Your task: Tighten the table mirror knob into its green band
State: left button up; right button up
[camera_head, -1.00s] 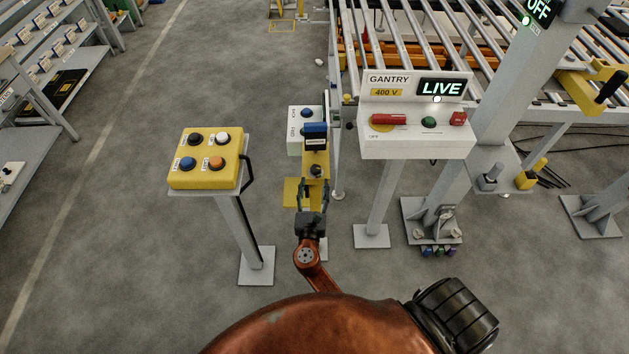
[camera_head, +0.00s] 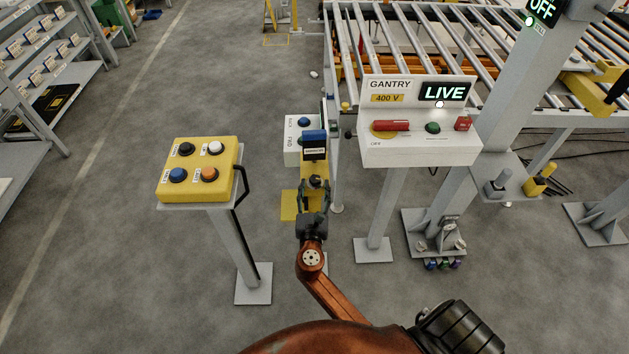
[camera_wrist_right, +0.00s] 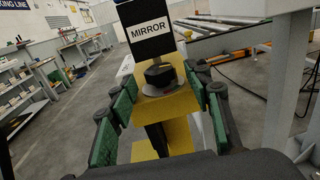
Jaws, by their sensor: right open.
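The black mirror knob (camera_wrist_right: 160,74) sits on a grey round base on top of a yellow stand (camera_wrist_right: 165,105). A black plate reading MIRROR (camera_wrist_right: 149,30) stands just behind it. I cannot make out a green band. My left gripper is not in view.
A yellow button box (camera_head: 199,168) on a post stands to the left. The white GANTRY panel (camera_head: 420,148), lit LIVE, stands close on the right. A white button box (camera_head: 303,140) is just behind the stand. Rollers (camera_head: 420,40) lie beyond. Floor on the left is open.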

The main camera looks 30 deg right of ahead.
aim_at(312, 184)
jog(key=shift+x, duration=1.7)
jog(key=c, duration=1.2)
jog(key=m+g+h, duration=0.2)
jog(key=g+h, duration=0.1)
jog(key=shift+w+a+r+m+p, duration=0.1)
jog(key=shift+m+p, duration=0.3)
jog(key=shift+m+g+h, duration=1.2)
jog(key=shift+g, duration=0.5)
